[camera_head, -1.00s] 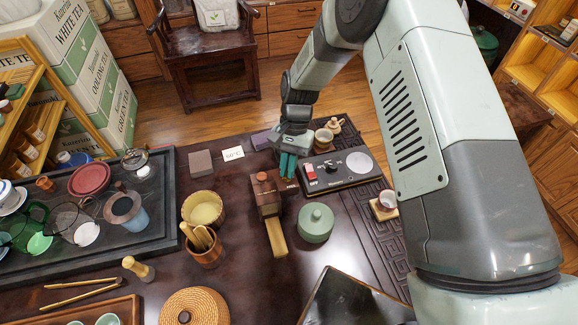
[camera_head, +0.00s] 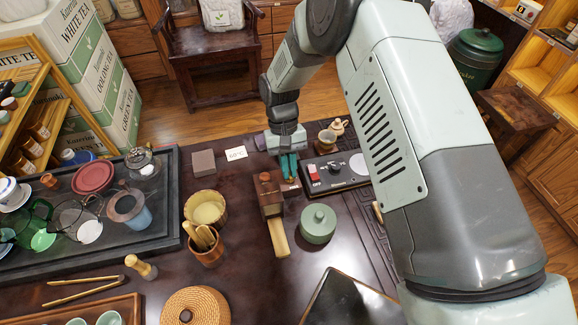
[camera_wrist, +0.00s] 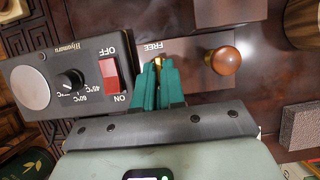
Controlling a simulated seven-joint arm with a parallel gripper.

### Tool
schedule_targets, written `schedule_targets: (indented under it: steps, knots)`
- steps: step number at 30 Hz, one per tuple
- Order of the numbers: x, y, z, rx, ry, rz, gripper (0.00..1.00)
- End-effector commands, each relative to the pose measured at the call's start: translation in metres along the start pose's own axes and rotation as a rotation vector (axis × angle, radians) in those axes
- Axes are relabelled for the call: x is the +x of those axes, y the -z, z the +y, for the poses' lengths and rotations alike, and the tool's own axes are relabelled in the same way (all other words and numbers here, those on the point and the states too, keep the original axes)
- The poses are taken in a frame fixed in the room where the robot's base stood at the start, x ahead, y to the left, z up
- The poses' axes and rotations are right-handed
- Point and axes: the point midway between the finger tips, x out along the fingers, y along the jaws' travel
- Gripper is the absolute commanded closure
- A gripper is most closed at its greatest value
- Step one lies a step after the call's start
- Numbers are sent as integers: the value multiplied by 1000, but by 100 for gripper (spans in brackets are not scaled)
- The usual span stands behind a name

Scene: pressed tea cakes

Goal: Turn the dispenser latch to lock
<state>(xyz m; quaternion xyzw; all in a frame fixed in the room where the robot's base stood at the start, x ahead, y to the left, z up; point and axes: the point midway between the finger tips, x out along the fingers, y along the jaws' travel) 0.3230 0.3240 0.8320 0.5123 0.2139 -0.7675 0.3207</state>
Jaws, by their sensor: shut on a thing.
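The dispenser (camera_head: 270,197) is a brown wooden box with a round knob on top and a pale wooden strip out of its front. In the wrist view its round knob (camera_wrist: 222,60) is right of my fingers, and a plate marked FREE (camera_wrist: 145,45) lies just beyond them. A small brass latch (camera_wrist: 158,62) shows between my fingertips, mostly hidden by them. My gripper (camera_head: 289,166), with teal fingers, is at the dispenser's back right side; it also shows in the wrist view (camera_wrist: 158,75). It is shut on the latch. Any LOCK mark is hidden.
A black control panel (camera_head: 350,178) with a red switch and dial stands close right of the fingers. A green lidded pot (camera_head: 317,224) is at the front right. A bamboo tool cup (camera_head: 206,248) and a grey-brown block (camera_head: 203,163) are on the left.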

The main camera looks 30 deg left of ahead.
Motion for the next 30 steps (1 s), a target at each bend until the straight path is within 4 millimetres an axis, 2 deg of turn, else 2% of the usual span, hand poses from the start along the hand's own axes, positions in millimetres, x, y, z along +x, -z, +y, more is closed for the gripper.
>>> schedule_targets:
  steps: [13,14,18,26,30]
  knots:
    - [-1,1,1,-10,-5,6,100]
    - [-1,2,1,-10,-5,6,87]
    - [-1,1,1,-9,-4,4,66]
    - [0,0,0,-9,-4,2,65]
    - [-9,1,0,-8,-4,4,65]
